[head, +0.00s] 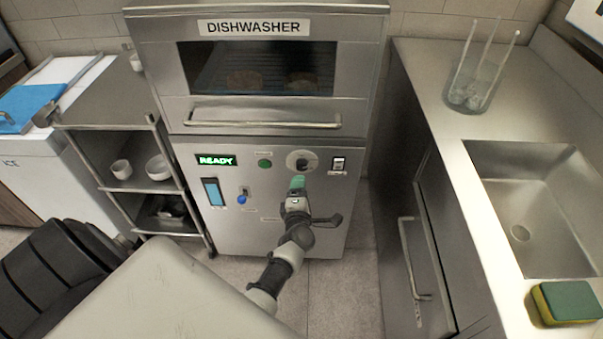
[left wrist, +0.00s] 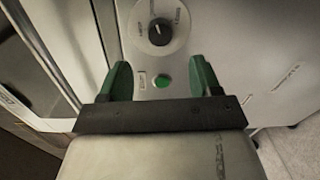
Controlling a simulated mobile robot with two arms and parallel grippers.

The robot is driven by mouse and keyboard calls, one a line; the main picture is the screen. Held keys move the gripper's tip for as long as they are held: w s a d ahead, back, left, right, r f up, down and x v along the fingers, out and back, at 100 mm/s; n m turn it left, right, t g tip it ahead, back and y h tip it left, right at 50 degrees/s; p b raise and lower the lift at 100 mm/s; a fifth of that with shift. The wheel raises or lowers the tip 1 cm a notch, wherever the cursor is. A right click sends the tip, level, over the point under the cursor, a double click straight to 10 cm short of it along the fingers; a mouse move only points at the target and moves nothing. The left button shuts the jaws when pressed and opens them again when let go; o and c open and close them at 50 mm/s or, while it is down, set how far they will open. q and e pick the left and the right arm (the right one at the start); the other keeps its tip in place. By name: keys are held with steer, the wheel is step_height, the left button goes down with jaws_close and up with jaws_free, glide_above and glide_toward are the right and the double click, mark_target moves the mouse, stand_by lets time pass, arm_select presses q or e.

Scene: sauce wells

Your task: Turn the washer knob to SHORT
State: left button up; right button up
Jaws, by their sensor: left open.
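The washer knob (head: 302,161) is a dark knob on a pale round dial, on the front panel of the dishwasher (head: 270,120). In the left wrist view the black knob (left wrist: 159,30) is just beyond my fingertips, with small labels on its dial that I cannot read. I cannot tell its setting for sure. My left gripper (head: 298,183) has green fingers and is just below the knob in the head view. In the left wrist view its fingers (left wrist: 162,78) are apart with nothing held between them. My right gripper is not in view.
A green button (head: 265,163) is left of the knob and a small switch (head: 338,164) is right of it. A lit READY display (head: 216,160) and a blue-tipped lever (head: 242,198) are further left. A wide door handle (head: 262,123) juts out above.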

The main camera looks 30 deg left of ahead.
arm_select(q)
steer(key=v, duration=0.2)
steer(key=shift+s+d, duration=0.25)
steer(key=shift+s, duration=0.1)
